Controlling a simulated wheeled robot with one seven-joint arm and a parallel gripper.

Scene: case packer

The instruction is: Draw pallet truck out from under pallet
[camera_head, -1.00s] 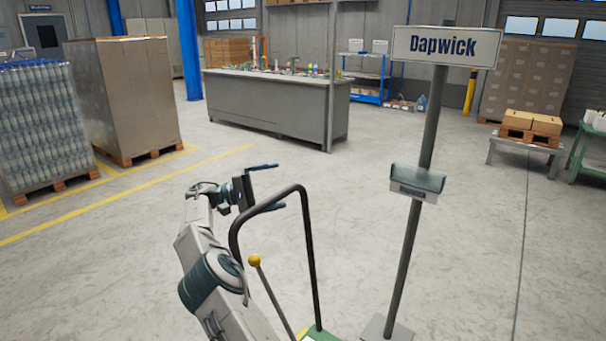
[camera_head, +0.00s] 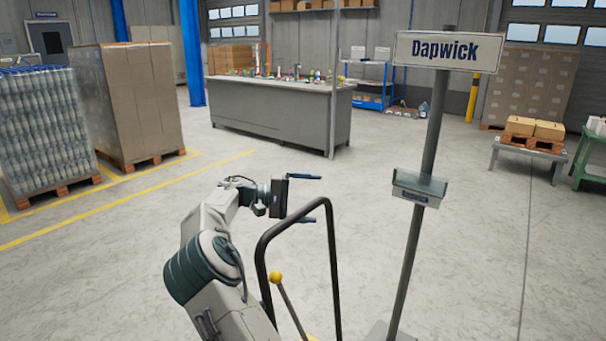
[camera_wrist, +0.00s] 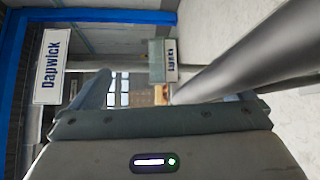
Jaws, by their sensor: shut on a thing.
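The pallet truck shows only in part, at the bottom middle of the head view. Its dark looped handle (camera_head: 334,265) stands up beside my arm, with a yellow-knobbed lever (camera_head: 275,278) inside the loop. My gripper (camera_head: 316,199) is at the top of the loop and is shut on the handle, its two fingers held apart. In the wrist view a thick grey bar (camera_wrist: 255,55), which looks like the handle, crosses the right side close to the fingers. The truck's forks and any pallet over them are out of view.
A post with a Dapwick sign (camera_head: 444,50) stands close right of the handle. Wrapped bottles (camera_head: 38,125) and a tall carton load (camera_head: 125,100) stand on pallets at left. A grey workbench (camera_head: 275,110) is behind. The floor between is clear.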

